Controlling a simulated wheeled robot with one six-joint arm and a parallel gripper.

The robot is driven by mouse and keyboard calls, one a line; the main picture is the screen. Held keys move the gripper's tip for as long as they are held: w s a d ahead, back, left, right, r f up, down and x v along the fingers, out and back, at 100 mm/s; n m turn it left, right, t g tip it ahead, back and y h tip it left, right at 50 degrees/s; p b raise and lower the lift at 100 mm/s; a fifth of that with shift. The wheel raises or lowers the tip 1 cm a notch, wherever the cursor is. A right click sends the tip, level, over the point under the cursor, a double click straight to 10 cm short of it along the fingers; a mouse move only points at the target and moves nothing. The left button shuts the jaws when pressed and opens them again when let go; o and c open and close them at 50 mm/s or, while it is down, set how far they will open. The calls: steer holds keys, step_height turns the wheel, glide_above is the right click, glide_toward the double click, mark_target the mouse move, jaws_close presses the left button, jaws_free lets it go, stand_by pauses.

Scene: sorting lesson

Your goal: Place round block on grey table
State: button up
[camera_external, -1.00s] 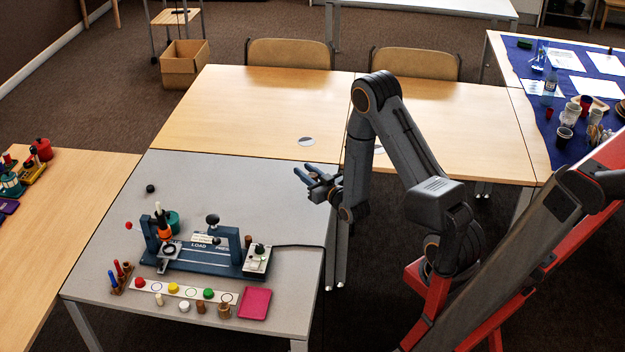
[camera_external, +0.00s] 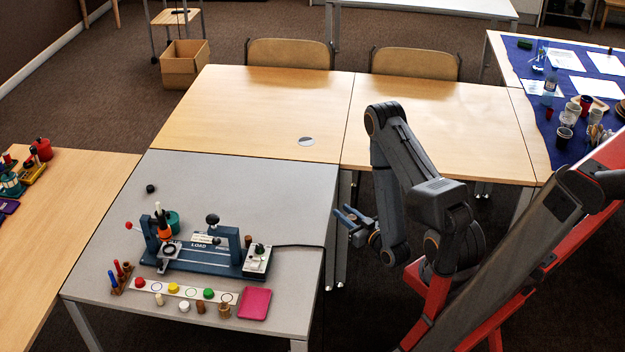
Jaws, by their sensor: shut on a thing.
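The grey table (camera_external: 255,180) stands at the left centre. My gripper (camera_external: 343,213) is just right of its right edge, pointing left, apart from the tabletop. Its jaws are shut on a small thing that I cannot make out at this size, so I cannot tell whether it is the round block. Small round pieces lie along a white strip near the table's front: a red one (camera_external: 140,283), a yellow one (camera_external: 173,288) and a green one (camera_external: 208,294). A white one (camera_external: 184,307) is in front of the strip. A dark ball (camera_external: 150,188) sits at the back left.
A blue press fixture (camera_external: 205,257) with a cable occupies the grey table's middle. A pink tray (camera_external: 254,304) lies at the front right and a peg rack (camera_external: 120,280) at the front left. The table's back and right areas are clear. Wooden tables (camera_external: 255,110) adjoin behind.

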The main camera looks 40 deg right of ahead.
steer(key=shift+y, duration=0.3)
steer(key=w+d+r+b, duration=0.1)
steer(key=w+d+b, duration=0.1)
steer(key=w, duration=0.6)
steer(key=w+d+r+b, duration=0.1)
steer(key=w+d, duration=0.4)
steer(key=w, duration=0.4)
steer(key=w+d+r+b, duration=0.2)
steer(key=w+d, duration=0.2)
steer(key=w, duration=0.4)
steer(key=shift+w+d+b, duration=0.2)
steer(key=shift+w+b, duration=0.05)
steer(key=shift+b, duration=0.1)
steer(key=w+d, duration=0.1)
steer(key=w, duration=0.1)
steer(key=w+d+r+b, duration=0.1)
steer(key=w, duration=0.1)
steer(key=w+d+r+b, duration=0.1)
steer(key=w, duration=0.1)
steer(key=shift+w+r, duration=0.25)
steer(key=shift+w, duration=0.1)
step_height(320, 180, up, 4)
steer(key=b, duration=0.2)
glide_above(319, 149)
steer(key=shift+w+r, duration=0.1)
steer(key=shift+r, duration=0.1)
steer(key=shift+f, duration=4.85)
